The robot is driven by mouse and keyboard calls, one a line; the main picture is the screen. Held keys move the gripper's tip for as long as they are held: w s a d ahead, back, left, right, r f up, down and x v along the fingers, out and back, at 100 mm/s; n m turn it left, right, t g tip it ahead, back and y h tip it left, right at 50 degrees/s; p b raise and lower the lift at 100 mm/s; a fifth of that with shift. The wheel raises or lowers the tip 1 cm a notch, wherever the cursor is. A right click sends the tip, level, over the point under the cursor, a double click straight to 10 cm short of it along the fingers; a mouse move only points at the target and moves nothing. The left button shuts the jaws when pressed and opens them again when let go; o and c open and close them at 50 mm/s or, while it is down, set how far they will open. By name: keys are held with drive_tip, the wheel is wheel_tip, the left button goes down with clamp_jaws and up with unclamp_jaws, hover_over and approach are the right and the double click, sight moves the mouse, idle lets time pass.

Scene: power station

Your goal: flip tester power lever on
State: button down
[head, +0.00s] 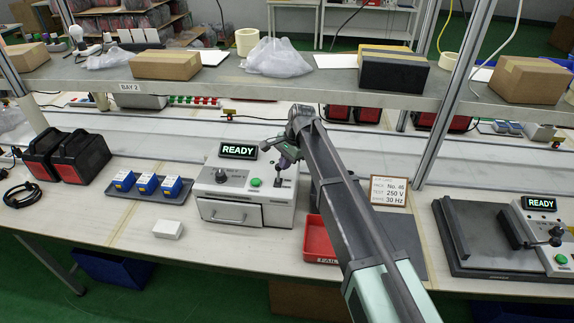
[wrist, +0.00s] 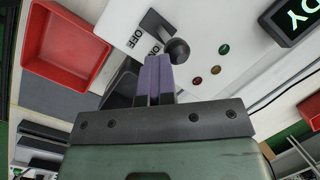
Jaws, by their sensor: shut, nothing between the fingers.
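The white tester (head: 225,190) stands mid-bench in the head view, with a lit READY display (head: 238,151), a green button (head: 255,182) and a drawer front. Its power lever (head: 279,177) is at the panel's right side, just below my gripper (head: 284,160). In the wrist view the lever's black ball knob (wrist: 177,51) is just beyond my fingertips (wrist: 157,60), near the ON label; OFF is printed to the left. My gripper is shut and empty. I cannot tell whether the fingertips touch the lever, or its exact setting.
A red tray (head: 320,238) sits right of the tester; it also shows in the wrist view (wrist: 68,43). A sign (head: 388,191) stands behind. Blue-topped blocks (head: 147,184) lie left, and a white box (head: 168,229) lies in front. A shelf (head: 215,80) runs above. Another tester (head: 540,228) stands far right.

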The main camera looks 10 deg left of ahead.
drive_tip(key=shift+a+r, duration=0.1)
drive_tip(key=shift+r, duration=0.05)
drive_tip(key=shift+r+p, duration=0.7)
drive_tip(key=shift+p, duration=0.1)
drive_tip(key=w+d+r+p, duration=0.3)
drive_tip(key=d+r+p, duration=0.2)
drive_tip(key=r+p, duration=0.5)
drive_tip(key=shift+w, duration=0.15)
drive_tip(key=shift+r, duration=0.1)
